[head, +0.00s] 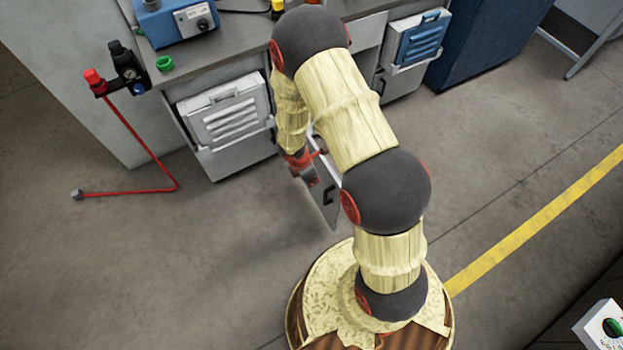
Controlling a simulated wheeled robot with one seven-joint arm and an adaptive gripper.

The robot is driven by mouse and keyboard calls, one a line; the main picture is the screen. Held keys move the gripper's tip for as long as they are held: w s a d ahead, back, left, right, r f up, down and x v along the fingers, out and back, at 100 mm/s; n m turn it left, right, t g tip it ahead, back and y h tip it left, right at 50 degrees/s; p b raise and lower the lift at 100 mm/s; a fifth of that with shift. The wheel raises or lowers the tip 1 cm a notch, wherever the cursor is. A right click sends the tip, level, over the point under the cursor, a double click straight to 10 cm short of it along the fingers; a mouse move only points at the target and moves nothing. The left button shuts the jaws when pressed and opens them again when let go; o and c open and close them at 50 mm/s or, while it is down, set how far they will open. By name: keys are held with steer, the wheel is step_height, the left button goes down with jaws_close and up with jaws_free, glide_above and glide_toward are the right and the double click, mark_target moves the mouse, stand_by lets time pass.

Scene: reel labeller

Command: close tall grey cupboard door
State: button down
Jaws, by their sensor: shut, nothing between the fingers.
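A grey door (329,204) stands swung open from the workbench, jutting toward my base, with a dark handle on its face. My arm hides its upper and hinge parts and most of the cupboard opening behind it. My gripper (310,177) is shut and empty, pointing down close beside the left part of the door. I cannot tell whether it touches the door.
A blue louvred bin (417,42) and dark blue cabinet (490,45) stand right. The floor left of my base is clear.

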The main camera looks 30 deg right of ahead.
steer(key=d+f+b, duration=0.2)
steer(key=d+f, duration=0.2)
steer(key=d, duration=0.1)
steer(key=shift+f+b, duration=0.2)
steer(key=shift+b, duration=0.2)
steer(key=shift+d, duration=0.1)
